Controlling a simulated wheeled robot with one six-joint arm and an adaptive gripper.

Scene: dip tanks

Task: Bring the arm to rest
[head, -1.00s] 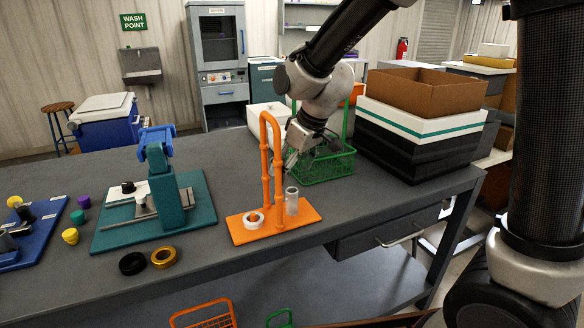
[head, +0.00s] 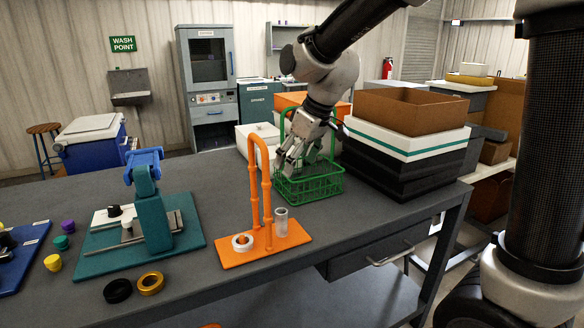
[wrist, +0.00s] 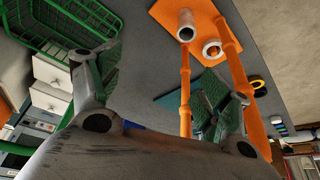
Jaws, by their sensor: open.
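My gripper (head: 291,160) is open and empty in the head view. It hangs above the bench near the green wire basket (head: 309,189), in front of the basket's tall handle as seen from here. I cannot tell whether it touches the basket. In the wrist view my two fingers spread wide apart, with the green basket (wrist: 62,38) at the upper left and the orange stand (wrist: 196,24) at the upper right. The orange stand (head: 238,254) holds a white ring and a clear cylinder (head: 281,221) on its base, beside a tall orange loop.
A teal fixture (head: 153,208) stands left of the orange stand. A black ring (head: 117,291) and a gold ring (head: 150,284) lie at the bench's front. A brown open box (head: 411,110) sits on a white and black stack at the right. Bench space between fixture and stand is clear.

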